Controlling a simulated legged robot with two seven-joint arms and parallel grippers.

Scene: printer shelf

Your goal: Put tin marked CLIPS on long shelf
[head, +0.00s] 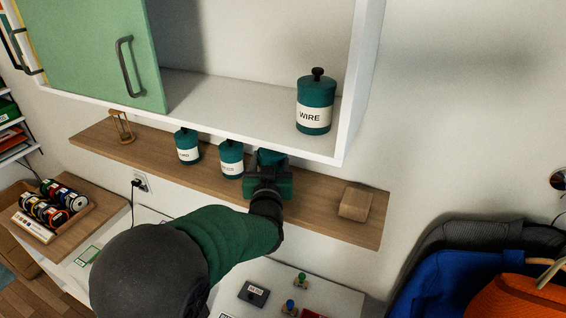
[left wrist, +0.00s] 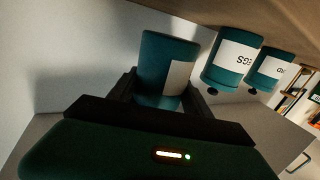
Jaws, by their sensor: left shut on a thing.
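My left gripper (head: 268,178) is shut on a teal tin (head: 271,157) at the long wooden shelf (head: 320,205). The held tin also shows between the fingers in the left wrist view (left wrist: 162,60), upside down in that picture. Its pale label is turned aside and I cannot read it. I cannot tell whether its base touches the shelf. Two similar teal tins stand to its left: a near one (head: 231,158), its label partly reading "EGS" in the left wrist view (left wrist: 231,62), and a farther one (head: 187,146). My right gripper is not in view.
A wall cabinet (head: 240,113) overhangs the shelf, its green door (head: 95,50) at the left. A tin marked WIRE (head: 315,103) stands inside. A wooden block (head: 355,203) lies right of my gripper, with bare shelf between. An hourglass (head: 122,127) stands at the left.

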